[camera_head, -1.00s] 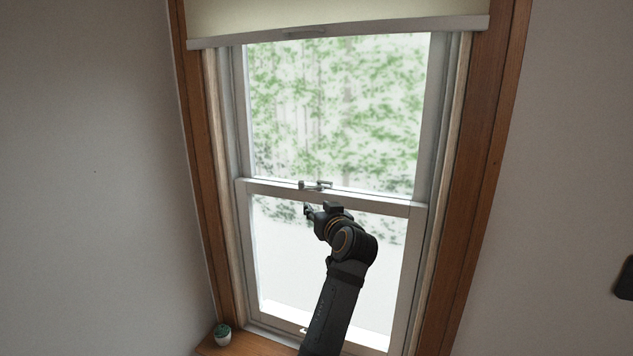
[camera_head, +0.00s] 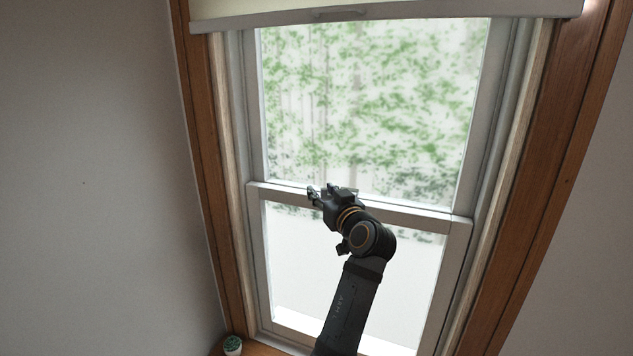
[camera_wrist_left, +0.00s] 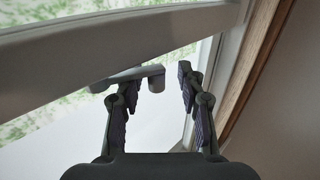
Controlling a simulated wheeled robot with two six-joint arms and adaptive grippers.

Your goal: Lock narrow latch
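The window latch is a grey metal bar with a rounded, downturned end; it shows in the left wrist view (camera_wrist_left: 143,73) below the pale sash rail. In the head view the latch is largely hidden by my left gripper (camera_head: 314,194), which is at the sash's meeting rail (camera_head: 405,211). In the left wrist view my left gripper (camera_wrist_left: 157,88) is open, with its dark fingers apart. The latch's downturned end shows between the fingertips, and the left finger overlaps the bar. I cannot tell whether they touch. My right gripper is not in view.
A wooden frame (camera_head: 212,190) surrounds the sash window. A roller blind (camera_head: 400,12) hangs at the top. A small green-topped pot (camera_head: 232,346) stands on the sill at lower left. Bare walls lie on both sides.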

